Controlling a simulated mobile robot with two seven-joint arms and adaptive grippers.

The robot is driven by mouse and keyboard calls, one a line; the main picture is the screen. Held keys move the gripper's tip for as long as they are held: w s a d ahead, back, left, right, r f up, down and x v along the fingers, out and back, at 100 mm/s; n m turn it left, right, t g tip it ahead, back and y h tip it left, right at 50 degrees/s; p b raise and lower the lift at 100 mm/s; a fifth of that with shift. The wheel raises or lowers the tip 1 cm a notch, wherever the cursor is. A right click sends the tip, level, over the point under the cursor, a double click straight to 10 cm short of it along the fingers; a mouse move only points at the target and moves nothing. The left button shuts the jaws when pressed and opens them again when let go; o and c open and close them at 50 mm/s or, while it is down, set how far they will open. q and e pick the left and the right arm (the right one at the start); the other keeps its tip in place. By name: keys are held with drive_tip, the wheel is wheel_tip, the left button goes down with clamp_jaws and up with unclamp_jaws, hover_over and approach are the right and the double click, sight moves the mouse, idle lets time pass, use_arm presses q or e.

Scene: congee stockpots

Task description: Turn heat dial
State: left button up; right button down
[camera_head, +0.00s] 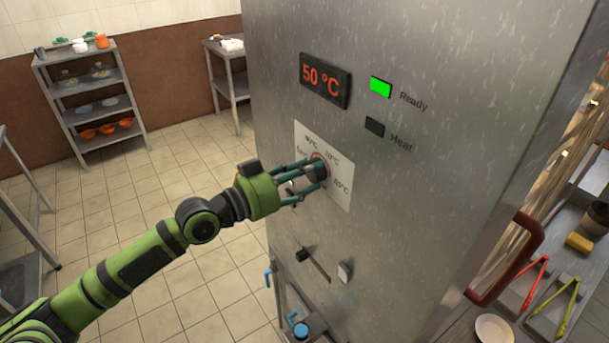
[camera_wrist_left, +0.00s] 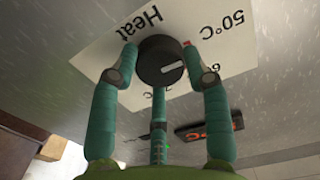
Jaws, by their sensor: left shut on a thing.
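The heat dial (camera_head: 318,169) is a dark round knob on a white label plate (camera_head: 341,190) on the steel cabinet front. The plate carries temperature marks. In the left wrist view the dial (camera_wrist_left: 155,55) shows a white pointer line, and the plate (camera_wrist_left: 215,75) shows "Heat" and "50 °C". My left gripper (camera_head: 314,172) is shut on the dial, with its teal fingers around the knob's sides; they also show in the left wrist view (camera_wrist_left: 163,75). The display (camera_head: 325,80) above reads 50 °C. My right gripper is not in view.
The "Ready" lamp (camera_head: 380,87) is lit green and the "Heat" lamp (camera_head: 374,127) is dark. A slider (camera_head: 313,262) sits below the dial. A red-brown handle (camera_head: 506,262) is on the cabinet's right side. Tongs (camera_head: 555,308) lie at right.

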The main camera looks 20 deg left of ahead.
use_arm(q)
drive_tip(key=m+b, duration=0.1)
drive_tip(key=m, duration=0.1)
drive_tip(key=m+b, duration=0.2)
drive_tip(key=m, duration=0.1)
drive_tip(key=r+m+b, duration=0.1)
drive_tip(key=m, duration=0.1)
drive_tip(key=shift+m, duration=0.3)
drive_tip(key=shift+d+f+m, duration=0.1)
drive_tip(key=shift+m, duration=1.7)
drive_tip(key=o, duration=1.1)
drive_tip(key=shift+o, duration=0.2)
drive_tip(key=shift+s+d+f, duration=0.1)
drive_tip(key=shift+s+d, duration=0.05)
drive_tip(key=shift+d, duration=0.1)
